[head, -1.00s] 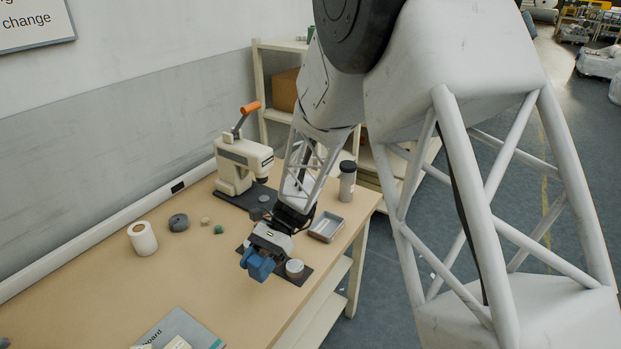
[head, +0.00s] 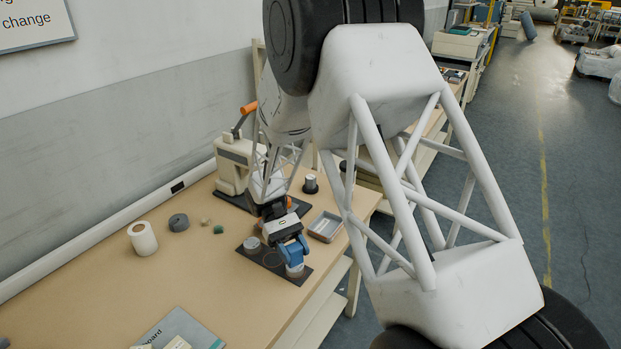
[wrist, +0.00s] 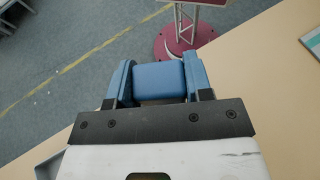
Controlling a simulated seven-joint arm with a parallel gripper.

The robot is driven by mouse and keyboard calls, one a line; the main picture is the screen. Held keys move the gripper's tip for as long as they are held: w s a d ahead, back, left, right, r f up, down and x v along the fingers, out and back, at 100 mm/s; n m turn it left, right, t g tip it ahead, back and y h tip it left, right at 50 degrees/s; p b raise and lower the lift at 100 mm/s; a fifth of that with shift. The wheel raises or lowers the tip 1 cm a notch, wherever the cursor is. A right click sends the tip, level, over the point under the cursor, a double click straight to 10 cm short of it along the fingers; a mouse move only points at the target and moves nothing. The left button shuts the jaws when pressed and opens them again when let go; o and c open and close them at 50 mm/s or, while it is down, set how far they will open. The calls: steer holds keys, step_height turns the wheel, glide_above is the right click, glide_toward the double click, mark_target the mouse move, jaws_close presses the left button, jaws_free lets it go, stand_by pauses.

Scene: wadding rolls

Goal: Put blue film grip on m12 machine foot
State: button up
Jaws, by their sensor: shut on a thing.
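My gripper (head: 293,252) is shut on a blue block, which I take for the blue film grip (wrist: 160,81). The block spans the gap between the two blue fingers in the wrist view. In the head view the gripper is at the right part of a dark mat, directly over or against a pale round piece (head: 294,270). Whether they touch is unclear. A second grey round piece (head: 252,245) sits at the mat's left. No label shows which piece is the M12 machine foot.
A grey tray (head: 325,227) stands right of the mat, near the table edge. A press with an orange handle (head: 249,107) stands behind. A white roll (head: 142,238) and a dark grey roll (head: 179,222) lie left.

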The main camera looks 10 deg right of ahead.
steer(key=w+d+r+n+t+h, duration=0.2)
steer(key=w+d+r+n+t, duration=0.15)
steer(key=w+n+t, duration=0.4)
steer(key=w+d+r+n+t+h, duration=0.1)
steer(key=w+d+r+n+t, duration=0.2)
steer(key=w+d+n+t, duration=0.35)
steer(key=w+d+r+n+t+h, duration=0.2)
steer(key=w+d+r+n+t, duration=0.15)
steer(key=w+n+t, duration=0.55)
steer(key=shift+g, duration=0.3)
steer(key=f, duration=0.1)
steer(key=w+f, duration=0.1)
steer(key=f, duration=0.1)
steer(key=a+f, duration=0.1)
steer(key=shift+w+f, duration=0.25)
steer(key=shift+f, duration=0.15)
glide_above(311, 177)
steer(key=shift+w+f, duration=0.2)
steer(key=shift+f, duration=0.55)
steer(key=shift+f, duration=1.75)
